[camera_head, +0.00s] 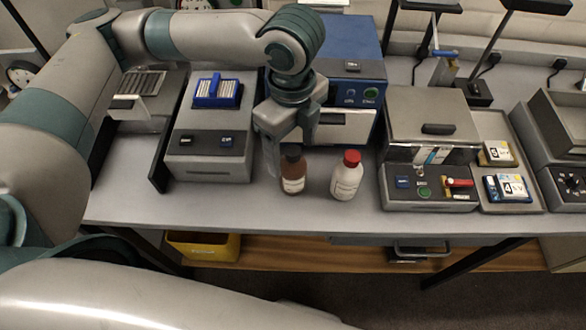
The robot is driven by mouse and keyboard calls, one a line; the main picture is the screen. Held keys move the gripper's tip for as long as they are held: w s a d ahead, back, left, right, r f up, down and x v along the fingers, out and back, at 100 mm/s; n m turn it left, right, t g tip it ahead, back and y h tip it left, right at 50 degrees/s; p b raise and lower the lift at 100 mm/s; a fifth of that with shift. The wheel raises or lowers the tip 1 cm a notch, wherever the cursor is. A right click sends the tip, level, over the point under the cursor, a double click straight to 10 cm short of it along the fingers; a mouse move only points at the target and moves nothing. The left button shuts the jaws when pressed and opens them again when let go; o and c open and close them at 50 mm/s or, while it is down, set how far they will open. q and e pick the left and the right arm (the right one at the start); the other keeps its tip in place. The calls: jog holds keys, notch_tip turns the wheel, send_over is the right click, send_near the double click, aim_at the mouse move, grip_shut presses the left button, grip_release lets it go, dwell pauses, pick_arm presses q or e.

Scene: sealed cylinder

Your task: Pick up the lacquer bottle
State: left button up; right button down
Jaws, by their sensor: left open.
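Two small bottles stand upright side by side on the grey bench. One is a brown bottle (293,177) with a dark cap and a pale label. The other is a white bottle (346,180) with a red cap. I cannot read from the labels which one holds lacquer. My left gripper (289,151) points down at the brown bottle, with its open fingers around or just in front of the cap and neck. Whether they touch the bottle cannot be told. The white bottle is to the right, clear of the gripper. My right gripper is not in view.
A grey device with a blue tube rack (216,92) stands left of the bottles. A blue box-shaped machine (352,70) is close behind the gripper. A grey lidded device (430,130) stands at right. The bench front edge is near the bottles. A yellow bin (203,246) sits below.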

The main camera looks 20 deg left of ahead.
aim_at(293, 169)
pick_arm(q)
jog(key=shift+f+p, duration=0.35)
jog(key=shift+f, duration=0.15)
notch_tip(293, 169, down, 3)
jog(key=shift+w+f+p, duration=0.1)
jog(key=shift+p, duration=0.45)
jog(key=shift+f, duration=0.5)
jog(key=c, duration=1.3)
